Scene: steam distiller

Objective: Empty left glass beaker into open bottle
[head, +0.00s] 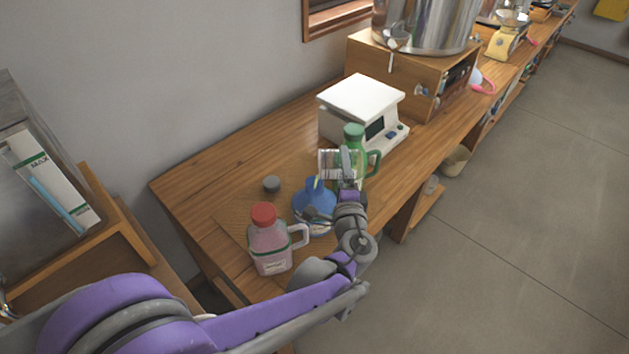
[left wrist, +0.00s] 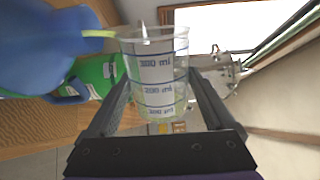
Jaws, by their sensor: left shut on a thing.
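My left gripper (head: 346,170) is shut on a clear glass beaker (left wrist: 155,70) with blue volume marks. In the head view the beaker (head: 328,160) is tipped on its side, its mouth toward the left. The blue bottle (head: 313,196) stands upright without a cap, its pale yellow neck just below the beaker's mouth. In the left wrist view the blue bottle (left wrist: 50,45) is at the left, its neck close to the beaker's rim. I cannot tell how much liquid is in the beaker. My right gripper is not in view.
A red-capped bottle with pink contents (head: 270,242) stands at the front. A green-capped bottle (head: 355,140) stands behind the gripper, near a white device (head: 362,105). The table's left part is clear.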

